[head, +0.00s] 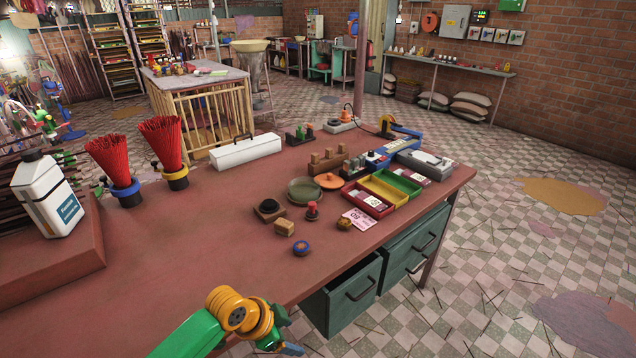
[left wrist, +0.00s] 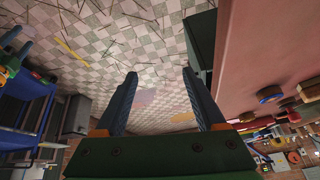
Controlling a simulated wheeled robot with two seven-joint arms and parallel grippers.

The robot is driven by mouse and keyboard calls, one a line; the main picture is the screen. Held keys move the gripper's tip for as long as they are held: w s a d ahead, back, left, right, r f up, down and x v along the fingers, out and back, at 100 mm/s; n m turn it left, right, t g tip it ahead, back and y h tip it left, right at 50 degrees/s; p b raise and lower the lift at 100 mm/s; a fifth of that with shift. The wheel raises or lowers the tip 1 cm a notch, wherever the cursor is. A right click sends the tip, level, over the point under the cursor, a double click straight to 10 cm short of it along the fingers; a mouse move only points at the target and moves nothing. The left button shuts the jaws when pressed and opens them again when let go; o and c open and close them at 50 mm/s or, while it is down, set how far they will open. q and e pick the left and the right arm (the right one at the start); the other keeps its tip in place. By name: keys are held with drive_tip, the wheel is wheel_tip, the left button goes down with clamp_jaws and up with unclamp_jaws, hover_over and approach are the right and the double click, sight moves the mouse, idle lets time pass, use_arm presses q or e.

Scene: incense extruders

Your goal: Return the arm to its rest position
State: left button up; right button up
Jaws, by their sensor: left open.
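My left arm comes in at the bottom of the head view, green with a yellow-orange joint. Its left gripper (head: 290,349) is at the bottom edge, beside the near edge of the red-brown table (head: 190,235), and only partly shows. In the left wrist view the left gripper (left wrist: 160,100) has its two blue fingers spread apart with nothing between them. The checkered floor (left wrist: 120,40) shows behind the fingers, and the table edge is to their right. My right gripper is in neither view.
Small items, including a blue-rimmed round piece (head: 302,248), a wooden block (head: 284,228) and coloured trays (head: 384,188), stand on the table. A white jug (head: 47,195) stands at left.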

use_arm(q)
drive_tip(key=s+a+f+n+y, duration=0.2)
drive_tip(key=s+a+f+n, duration=0.3)
drive_tip(key=f, duration=0.6)
drive_tip(key=s+a+f+n+y, duration=0.1)
drive_tip(key=s+a+f+n, duration=0.2)
drive_tip(key=s+a+f, duration=0.5)
drive_tip(key=s+f+n+g, duration=0.1)
drive_tip(key=s+f, duration=0.3)
drive_tip(key=s, duration=0.6)
drive_tip(key=s+f+n+g+y, duration=0.1)
drive_tip(key=s+f, duration=0.4)
drive_tip(key=s, duration=0.6)
drive_tip(key=shift+s+f, duration=0.2)
